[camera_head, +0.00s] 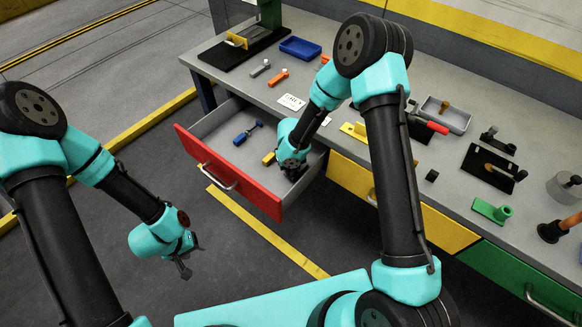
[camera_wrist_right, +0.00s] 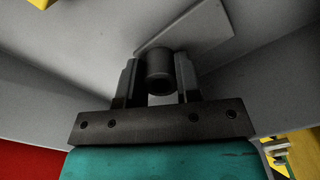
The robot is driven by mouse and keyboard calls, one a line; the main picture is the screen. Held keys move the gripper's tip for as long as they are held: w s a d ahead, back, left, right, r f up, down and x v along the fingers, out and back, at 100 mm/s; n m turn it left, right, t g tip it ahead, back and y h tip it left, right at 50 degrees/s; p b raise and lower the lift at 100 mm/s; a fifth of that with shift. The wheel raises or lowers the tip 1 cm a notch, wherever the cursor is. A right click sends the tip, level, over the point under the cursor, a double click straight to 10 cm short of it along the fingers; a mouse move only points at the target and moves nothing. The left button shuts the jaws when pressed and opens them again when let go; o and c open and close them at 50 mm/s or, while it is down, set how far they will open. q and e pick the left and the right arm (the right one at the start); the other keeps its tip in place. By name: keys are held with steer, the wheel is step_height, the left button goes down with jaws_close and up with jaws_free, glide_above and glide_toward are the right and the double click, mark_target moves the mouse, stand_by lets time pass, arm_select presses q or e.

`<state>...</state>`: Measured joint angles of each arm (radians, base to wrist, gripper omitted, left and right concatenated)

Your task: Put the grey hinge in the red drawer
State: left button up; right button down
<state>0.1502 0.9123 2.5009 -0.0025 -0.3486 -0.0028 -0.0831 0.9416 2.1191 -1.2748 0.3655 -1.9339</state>
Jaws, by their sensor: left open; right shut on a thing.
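The red drawer (camera_head: 232,181) is pulled open at the left end of the bench. My right gripper (camera_head: 294,171) reaches down inside the drawer, near its right side. In the right wrist view my right gripper (camera_wrist_right: 160,82) is shut on the grey hinge (camera_wrist_right: 159,64), holding its dark round barrel between the fingers. A flat grey plate that appears to be its leaf shows beyond. The head view does not show the hinge clearly, as the gripper covers it.
A blue piece (camera_head: 247,133) and a yellow piece (camera_head: 269,158) lie in the drawer. The yellow drawer (camera_head: 440,229) and green drawer (camera_head: 519,280) are closed. The bench top holds a blue tray (camera_head: 300,47), a grey tray (camera_head: 445,115), a red-handled tool (camera_head: 431,126) and a green piece (camera_head: 492,211).

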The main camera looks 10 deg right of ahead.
steer(key=shift+f, duration=0.3)
steer(key=c, duration=0.7)
jaws_free()
steer(key=shift+c, duration=0.2)
steer(key=shift+f, duration=0.1)
step_height(320, 180, up, 18)
steer(key=shift+f, duration=0.25)
